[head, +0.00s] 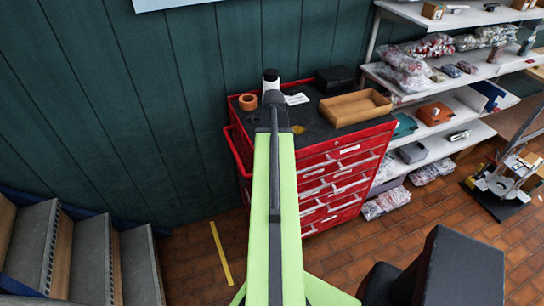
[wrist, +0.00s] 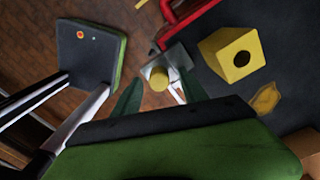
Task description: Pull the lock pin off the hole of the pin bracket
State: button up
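In the wrist view a yellow round knob, which looks like the head of the lock pin (wrist: 158,78), stands against a small grey plate, apparently the pin bracket (wrist: 177,56). My gripper (wrist: 161,80) is open, with one dark green finger on each side of the knob and a visible gap to both. How far the fingertips are from the knob in depth I cannot tell. The hole is hidden. In the head view my green arm reaches away toward the cabinet and covers the pin, the bracket and the fingers.
A red tool cabinet (head: 344,172) with a dark top stands beyond my arm. Shelves (head: 455,85) stand right, steps (head: 85,250) left. A red handle (wrist: 185,12) is near the bracket.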

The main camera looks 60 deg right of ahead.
grip_shut()
jog(key=shift+r, duration=0.15)
notch_tip(320, 180, up, 9)
jog(key=p, duration=0.9)
jog(key=shift+r, duration=0.15)
dwell(0.4)
